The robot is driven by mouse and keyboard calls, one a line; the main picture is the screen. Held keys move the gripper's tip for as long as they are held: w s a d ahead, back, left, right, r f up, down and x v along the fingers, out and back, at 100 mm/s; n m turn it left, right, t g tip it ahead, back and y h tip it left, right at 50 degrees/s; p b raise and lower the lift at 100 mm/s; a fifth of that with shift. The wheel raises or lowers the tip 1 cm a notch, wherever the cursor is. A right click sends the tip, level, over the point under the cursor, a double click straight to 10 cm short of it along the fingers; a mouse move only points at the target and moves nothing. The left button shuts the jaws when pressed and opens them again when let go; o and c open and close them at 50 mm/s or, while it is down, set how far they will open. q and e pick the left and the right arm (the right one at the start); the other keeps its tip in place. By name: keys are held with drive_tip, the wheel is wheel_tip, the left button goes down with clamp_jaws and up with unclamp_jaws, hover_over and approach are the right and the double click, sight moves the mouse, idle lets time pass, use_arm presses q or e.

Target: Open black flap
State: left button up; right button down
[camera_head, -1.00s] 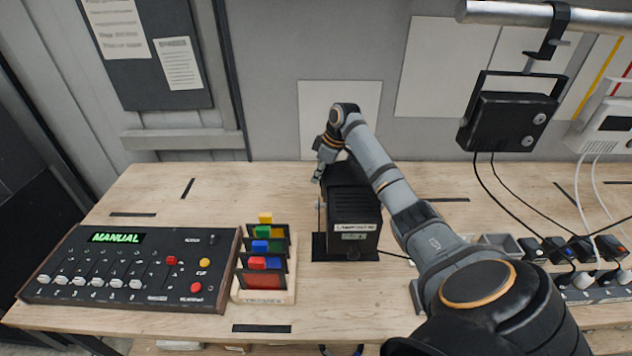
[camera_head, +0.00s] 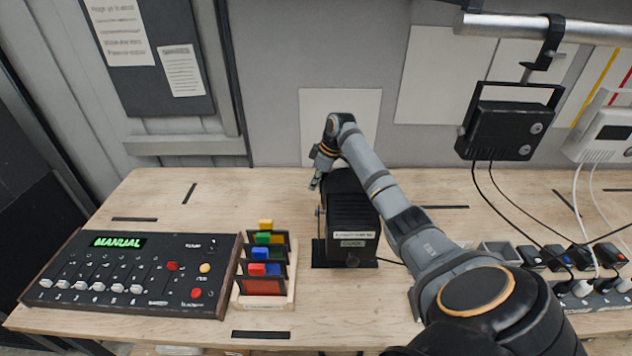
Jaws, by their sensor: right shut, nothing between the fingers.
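A black box-shaped device (camera_head: 350,222) stands on the bench near the middle, with a white label on its front and a knob low on it. I cannot make out a separate black flap; the far top of the device is partly hidden by my arm. My right arm reaches over from the right. My right gripper (camera_head: 314,184) is shut and empty, pointing down at the left of the device's upper rear edge. I cannot tell if it touches the device. My left gripper is not in view.
A control panel (camera_head: 130,268) reading MANUAL and a rack of coloured cards (camera_head: 264,265) stand left of the device. A black lamp-like unit (camera_head: 508,130) hangs from a rail at the right. Plugs and cables (camera_head: 575,287) lie at the right. The bench (camera_head: 150,190) behind the panel is mostly clear.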

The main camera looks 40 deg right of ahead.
use_arm(q)
drive_tip(key=b, duration=0.1)
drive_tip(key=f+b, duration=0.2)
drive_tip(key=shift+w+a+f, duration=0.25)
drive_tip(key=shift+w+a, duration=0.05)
use_arm(e)
wheel_tip(320, 180, up, 9)
drive_tip(key=shift+r, duration=0.2)
drive_tip(key=shift+d, duration=0.1)
